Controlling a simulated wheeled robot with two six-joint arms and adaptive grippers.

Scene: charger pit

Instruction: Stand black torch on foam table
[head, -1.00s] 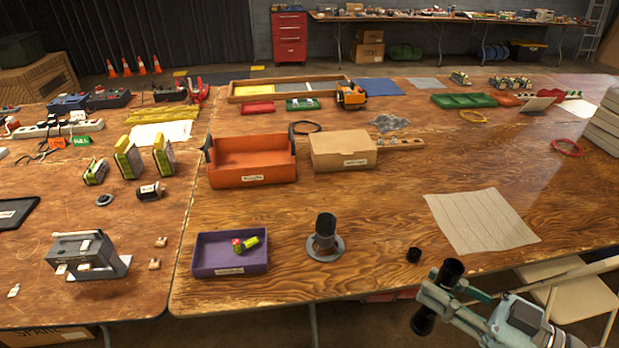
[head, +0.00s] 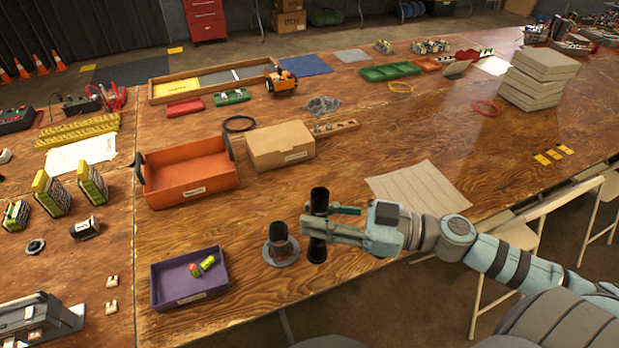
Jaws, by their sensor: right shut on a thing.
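The black torch (head: 318,240) is upright in my right gripper (head: 312,222), whose fingers are shut around its middle. Its wider head shows above the fingers and its lower end below them. I cannot tell whether its lower end touches the wooden table (head: 235,228). Just left of it, a dark cylinder (head: 279,236) stands on a round grey base (head: 282,256). A pale, lined sheet (head: 420,190), possibly foam, lies flat on the table behind and right of the gripper. My left gripper is not in view.
A purple tray (head: 190,296) with small red and green items lies left of the grey base. An orange bin (head: 190,180) and a cardboard box (head: 281,146) stand behind. Grey boxes (head: 538,78) are stacked at the back right. The table's front edge is near.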

